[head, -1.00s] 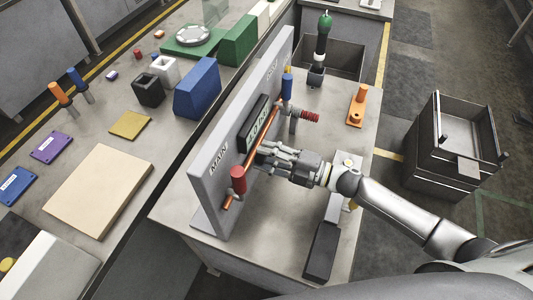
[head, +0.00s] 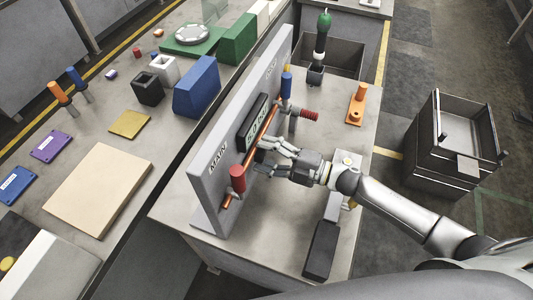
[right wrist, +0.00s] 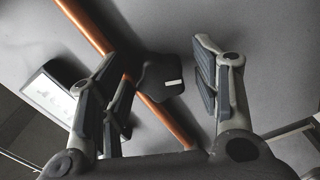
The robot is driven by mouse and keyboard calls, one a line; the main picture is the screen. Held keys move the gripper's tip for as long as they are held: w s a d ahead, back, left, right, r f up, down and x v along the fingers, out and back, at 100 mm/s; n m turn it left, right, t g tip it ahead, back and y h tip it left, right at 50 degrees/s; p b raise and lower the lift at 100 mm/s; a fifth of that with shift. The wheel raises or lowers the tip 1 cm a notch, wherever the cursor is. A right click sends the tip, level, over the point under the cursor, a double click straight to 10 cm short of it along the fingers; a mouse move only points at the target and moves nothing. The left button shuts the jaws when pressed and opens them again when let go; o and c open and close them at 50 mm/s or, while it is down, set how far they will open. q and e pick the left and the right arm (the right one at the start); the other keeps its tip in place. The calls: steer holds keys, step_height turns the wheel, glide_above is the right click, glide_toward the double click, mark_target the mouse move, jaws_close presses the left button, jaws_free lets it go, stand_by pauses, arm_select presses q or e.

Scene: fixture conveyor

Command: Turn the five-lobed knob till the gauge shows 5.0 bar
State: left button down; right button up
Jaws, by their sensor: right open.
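The five-lobed knob (right wrist: 165,78) is black with a white mark, on the grey panel (head: 205,180) beside the copper pipe. In the right wrist view it lies between my spread fingers, apart from them. In the head view I cannot make it out behind the hand. My right gripper (head: 263,154) is open and empty, facing the panel; its spread fingers also show in the right wrist view (right wrist: 165,90). The gauge (head: 265,103) is a dark box on the panel with a greenish lit display; the reading is too small to be sure of. My left gripper is out of view.
A copper pipe (head: 262,127) runs along the panel, with a red handle (head: 237,178) and a blue handle (head: 286,86) near its ends. An orange part (head: 356,105) stands on the table to the right.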

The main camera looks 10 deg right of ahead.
steer(key=v, duration=0.7)
steer(key=shift+s+d, duration=0.15)
steer(key=shift+d, duration=0.05)
stand_by(0.3)
